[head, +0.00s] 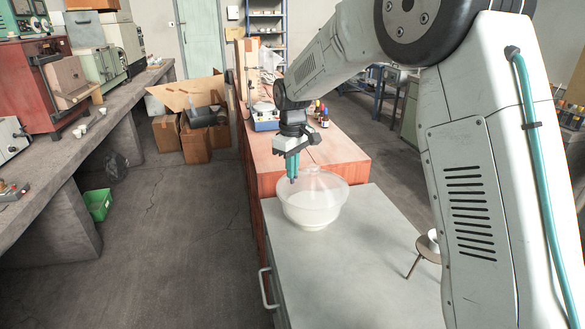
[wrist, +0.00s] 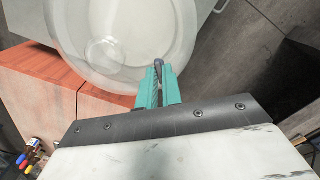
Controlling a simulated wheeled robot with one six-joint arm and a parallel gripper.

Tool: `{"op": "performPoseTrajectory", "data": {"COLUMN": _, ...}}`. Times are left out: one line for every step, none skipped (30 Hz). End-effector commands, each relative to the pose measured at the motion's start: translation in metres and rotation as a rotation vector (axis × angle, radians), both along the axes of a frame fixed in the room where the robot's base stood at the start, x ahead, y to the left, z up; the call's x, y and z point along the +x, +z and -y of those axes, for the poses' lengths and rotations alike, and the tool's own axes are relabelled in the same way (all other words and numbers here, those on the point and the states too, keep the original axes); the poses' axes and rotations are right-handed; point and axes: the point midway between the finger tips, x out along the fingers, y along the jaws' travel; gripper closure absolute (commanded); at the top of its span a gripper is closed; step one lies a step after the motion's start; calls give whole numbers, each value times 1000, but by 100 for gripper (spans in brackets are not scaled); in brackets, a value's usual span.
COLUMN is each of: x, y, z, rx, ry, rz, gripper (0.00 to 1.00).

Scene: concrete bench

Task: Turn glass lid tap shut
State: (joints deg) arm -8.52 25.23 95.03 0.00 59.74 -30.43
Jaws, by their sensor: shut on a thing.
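A clear glass vessel (head: 312,212) with a domed glass lid (head: 325,182) stands on the grey bench top. In the wrist view the lid (wrist: 95,25) shows from above as a round transparent disc with a rim. My gripper (head: 293,179) points down at the left side of the lid. In the wrist view its teal fingers (wrist: 158,78) are close together at the lid's rim, shut on a small dark piece, the tap (wrist: 158,63). The fingers hide most of the tap, so its angle cannot be told.
The grey bench top (head: 350,265) is mostly clear in front of the vessel. A small round stand (head: 428,250) is at its right. A reddish wooden bench (head: 335,150) with small bottles (head: 320,112) adjoins behind. Open floor lies left.

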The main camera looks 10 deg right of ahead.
Motion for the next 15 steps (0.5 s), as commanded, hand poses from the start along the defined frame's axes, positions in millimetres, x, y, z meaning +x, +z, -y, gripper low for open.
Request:
{"op": "performPoseTrajectory", "data": {"x": 0, "y": 1, "z": 0, "rx": 0, "ry": -44, "rz": 1, "gripper": 100}}
{"op": "performPoseTrajectory", "data": {"x": 0, "y": 1, "z": 0, "rx": 0, "ry": -73, "rz": 1, "gripper": 100}}
{"op": "performPoseTrajectory", "data": {"x": 0, "y": 1, "z": 0, "rx": 0, "ry": -111, "rz": 1, "gripper": 100}}
{"op": "performPoseTrajectory", "data": {"x": 0, "y": 1, "z": 0, "rx": 0, "ry": -139, "rz": 1, "gripper": 100}}
{"op": "performPoseTrajectory", "data": {"x": 0, "y": 1, "z": 0, "rx": 0, "ry": -167, "rz": 1, "gripper": 100}}
{"op": "performPoseTrajectory", "data": {"x": 0, "y": 1, "z": 0, "rx": 0, "ry": -206, "rz": 1, "gripper": 100}}
{"op": "performPoseTrajectory", "data": {"x": 0, "y": 0, "z": 0, "rx": 0, "ry": -233, "rz": 1, "gripper": 100}}
{"op": "performPoseTrajectory", "data": {"x": 0, "y": 0, "z": 0, "rx": 0, "ry": -261, "rz": 1, "gripper": 100}}
{"op": "performPoseTrajectory", "data": {"x": 0, "y": 0, "z": 0, "rx": 0, "ry": -297, "rz": 1, "gripper": 100}}
{"op": "performPoseTrajectory", "data": {"x": 0, "y": 0, "z": 0, "rx": 0, "ry": -324, "rz": 1, "gripper": 100}}
{"op": "performPoseTrajectory", "data": {"x": 0, "y": 0, "z": 0, "rx": 1, "ry": -349, "rz": 1, "gripper": 100}}
{"op": "performPoseTrajectory", "data": {"x": 0, "y": 0, "z": 0, "rx": 1, "ry": -383, "rz": 1, "gripper": 100}}
{"op": "performPoseTrajectory", "data": {"x": 0, "y": 0, "z": 0, "rx": 1, "ry": -407, "rz": 1, "gripper": 100}}
{"op": "performPoseTrajectory", "data": {"x": 0, "y": 0, "z": 0, "rx": 1, "ry": -431, "rz": 1, "gripper": 100}}
{"op": "performPoseTrajectory", "data": {"x": 0, "y": 0, "z": 0, "rx": 1, "ry": -461, "rz": 1, "gripper": 100}}
